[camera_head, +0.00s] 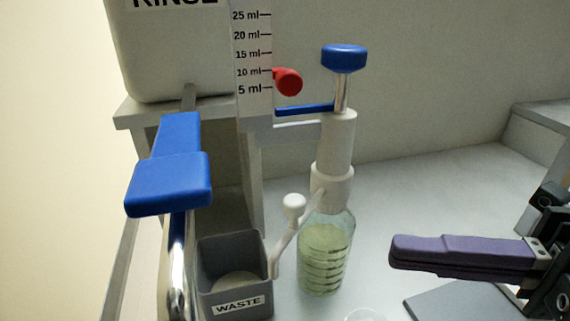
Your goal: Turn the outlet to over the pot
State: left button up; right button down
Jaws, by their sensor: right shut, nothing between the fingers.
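The outlet (284,232) is a thin white spout with a round white knob, on the collar of a white dispenser pump (337,150) with a blue top. The pump stands on a clear bottle (325,258) of pale green liquid. The outlet points left and down, its tip at the right edge of the grey WASTE bin (238,306). A clear round rim, possibly the pot (366,314), is cut off by the bottom edge. My right gripper (393,251), with purple fingers, is shut and empty, right of the bottle and apart from it. My left gripper is out of view.
A RINSE tank (172,55) stands on a grey stand at back left. A blue-handled lever (168,184) on a chrome pipe rises in front of it. A red knob (288,82) is behind the pump. The grey bench right of the bottle is mostly clear.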

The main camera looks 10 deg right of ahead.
aim_at(301, 218)
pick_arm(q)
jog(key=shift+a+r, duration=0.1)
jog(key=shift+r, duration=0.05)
pick_arm(e)
jog(key=w+a, duration=0.5)
jog(key=shift+w+f, duration=0.2)
jog(key=shift+w, duration=0.2)
